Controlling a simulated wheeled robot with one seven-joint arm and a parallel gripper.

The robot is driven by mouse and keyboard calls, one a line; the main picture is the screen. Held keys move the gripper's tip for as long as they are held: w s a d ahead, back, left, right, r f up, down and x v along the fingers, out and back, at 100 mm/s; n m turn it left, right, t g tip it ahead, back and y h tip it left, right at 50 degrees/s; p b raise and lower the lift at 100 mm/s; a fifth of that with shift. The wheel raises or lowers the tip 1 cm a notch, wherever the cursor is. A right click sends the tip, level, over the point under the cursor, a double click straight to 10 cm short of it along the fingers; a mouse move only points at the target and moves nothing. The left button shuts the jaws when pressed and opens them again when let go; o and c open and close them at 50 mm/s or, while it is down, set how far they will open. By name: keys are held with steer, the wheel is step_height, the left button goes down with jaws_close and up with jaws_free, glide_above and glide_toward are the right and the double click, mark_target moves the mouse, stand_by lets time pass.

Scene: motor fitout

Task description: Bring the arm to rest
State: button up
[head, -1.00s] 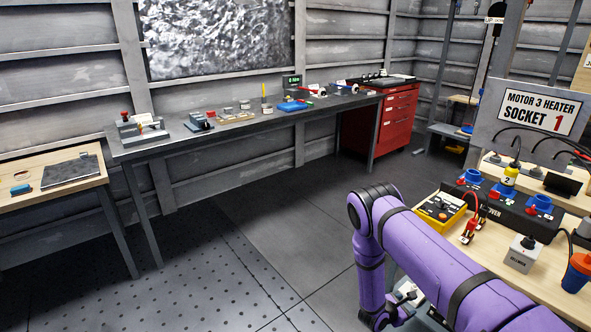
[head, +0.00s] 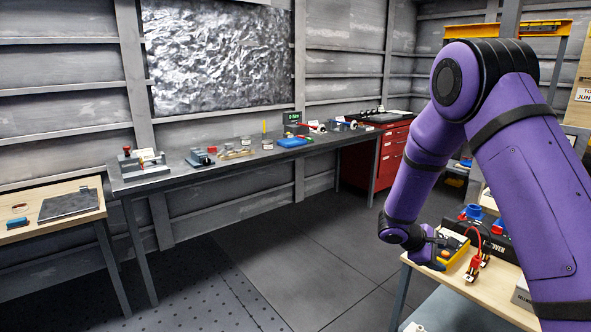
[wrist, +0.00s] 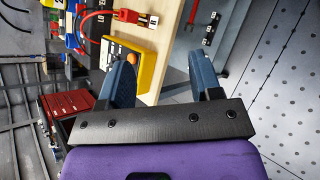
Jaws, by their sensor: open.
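My purple arm (head: 525,190) is bent with its elbow raised high at the right of the head view, and the forearm hangs down to the left. My gripper (head: 432,257) is at the lower end, by the near left edge of the right-hand workbench (head: 490,302). In the wrist view my gripper (wrist: 163,72) has its two blue fingers wide apart with nothing held between them. A yellow box (wrist: 124,66) with an orange knob lies beside and beyond the left finger; the picture does not settle whether they touch.
A red plug (wrist: 128,16) and cables lie on the right-hand bench near the yellow box. A long grey bench (head: 230,159) with small devices runs along the back wall, ending near a red drawer cabinet (head: 389,160). The middle floor (head: 300,255) is clear.

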steer(key=s+r+m+y, duration=0.35)
steer(key=s+r, duration=0.35)
steer(key=r, duration=0.6)
steer(key=s+a+r+m+t+y, duration=0.2)
steer(key=s+r, duration=0.6)
steer(key=s, duration=0.5)
steer(key=s+a+r+m+t+y, duration=0.2)
steer(key=s+a+r+m+y, duration=0.2)
steer(key=s+r, duration=0.4)
steer(key=s+a+y, duration=0.1)
steer(key=s+a, duration=0.1)
steer(key=s, duration=0.4)
steer(key=shift+a+r+m+t, duration=0.15)
steer(key=shift+r+m+t, duration=0.1)
steer(key=shift+m+t, duration=0.1)
